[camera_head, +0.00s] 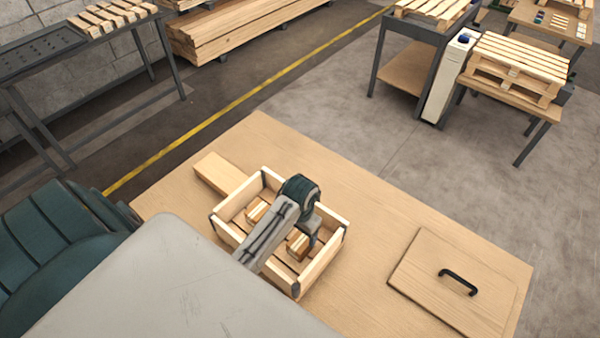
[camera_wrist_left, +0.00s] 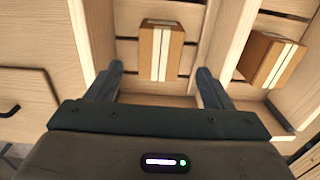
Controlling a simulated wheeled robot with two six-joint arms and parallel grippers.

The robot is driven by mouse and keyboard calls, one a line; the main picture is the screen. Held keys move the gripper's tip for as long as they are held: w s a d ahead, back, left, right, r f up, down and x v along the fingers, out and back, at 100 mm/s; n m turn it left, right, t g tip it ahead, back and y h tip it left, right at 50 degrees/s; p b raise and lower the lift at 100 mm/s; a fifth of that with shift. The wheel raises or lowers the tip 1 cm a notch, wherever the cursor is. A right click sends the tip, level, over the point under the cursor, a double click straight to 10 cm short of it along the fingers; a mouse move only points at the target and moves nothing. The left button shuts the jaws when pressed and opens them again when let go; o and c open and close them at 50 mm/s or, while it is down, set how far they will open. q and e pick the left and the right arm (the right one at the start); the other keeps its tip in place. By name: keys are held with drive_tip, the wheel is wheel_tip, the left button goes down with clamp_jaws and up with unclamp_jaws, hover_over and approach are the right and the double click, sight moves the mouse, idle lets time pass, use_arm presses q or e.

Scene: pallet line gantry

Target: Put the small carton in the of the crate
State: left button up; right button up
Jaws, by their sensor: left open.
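A light wooden crate (camera_head: 232,236) with slatted sides stands on the table. Two brown cartons with pale tape stripes are in it. The near carton (camera_head: 297,246) is under my left gripper (camera_head: 309,243). The other carton (camera_head: 256,211) lies toward the crate's left end, partly behind my arm. In the left wrist view the near carton (camera_wrist_left: 160,48) shows between and beyond the spread fingers of my left gripper (camera_wrist_left: 160,76), and the second carton (camera_wrist_left: 271,62) sits to the right, past a wooden divider (camera_wrist_left: 205,40). I cannot tell which is the small one. My right gripper is not in view.
The crate stands on a wooden table (camera_head: 375,215). A flat wooden lid (camera_head: 425,275) with a black handle (camera_head: 459,282) lies at the right. A plain wood block (camera_head: 222,173) lies beside the crate's left end. The tabletop between crate and lid is clear.

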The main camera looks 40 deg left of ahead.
sight(300, 241)
use_arm(q)
drive_tip(key=shift+r+b, duration=0.5)
drive_tip(key=shift+r, duration=1.95)
